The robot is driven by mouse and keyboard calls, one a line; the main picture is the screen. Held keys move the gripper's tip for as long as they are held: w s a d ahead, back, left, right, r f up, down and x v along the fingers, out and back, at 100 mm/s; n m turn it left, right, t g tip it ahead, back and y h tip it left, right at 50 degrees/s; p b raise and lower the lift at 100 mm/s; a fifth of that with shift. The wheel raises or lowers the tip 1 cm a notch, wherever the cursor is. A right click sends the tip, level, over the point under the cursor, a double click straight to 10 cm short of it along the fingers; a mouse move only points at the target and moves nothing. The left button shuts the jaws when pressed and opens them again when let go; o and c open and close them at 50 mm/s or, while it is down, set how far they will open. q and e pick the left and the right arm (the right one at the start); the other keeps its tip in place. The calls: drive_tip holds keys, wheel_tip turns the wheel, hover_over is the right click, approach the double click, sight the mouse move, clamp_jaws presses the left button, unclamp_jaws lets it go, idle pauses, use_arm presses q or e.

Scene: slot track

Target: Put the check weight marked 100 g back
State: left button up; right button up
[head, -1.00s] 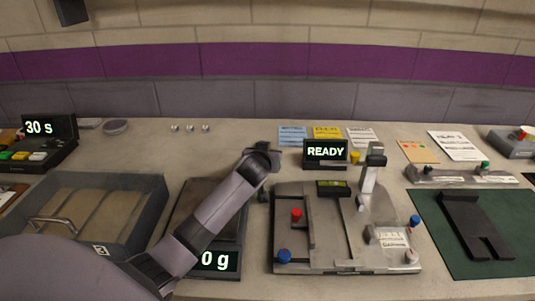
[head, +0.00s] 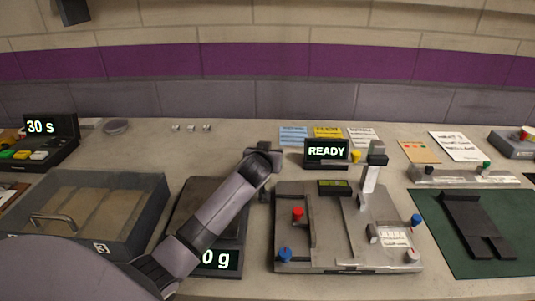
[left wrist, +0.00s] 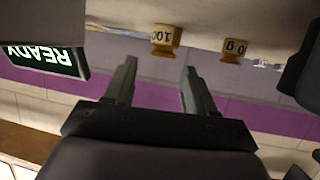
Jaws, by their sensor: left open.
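In the left wrist view, which is upside down, a brass-coloured check weight (left wrist: 165,38) marked "100" stands on the table beyond my fingers. A second brass-coloured weight (left wrist: 233,50), its visible marking ending in "0 g", stands to the right of it in that view. My left gripper (left wrist: 158,70) is open and empty, its fingers apart and short of the "100" weight. In the head view my left gripper (head: 263,152) is above the table, left of the READY display, and neither brass weight can be made out there. My right gripper is not in view.
A scale (head: 228,259) reading "0 g" lies under my left arm. The READY display (head: 326,152) also shows in the left wrist view (left wrist: 45,58). A slotted track fixture (head: 330,230) stands right of the scale. A clear-walled box (head: 140,215) is at the left.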

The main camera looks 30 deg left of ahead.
use_arm(q)
drive_tip(key=shift+d+f+p, duration=0.1)
drive_tip(key=shift+p, duration=0.4)
drive_tip(key=shift+s+d, duration=0.15)
drive_tip(key=shift+s, duration=0.2)
drive_tip(key=v, duration=1.1)
drive_tip(key=shift+r, duration=0.4)
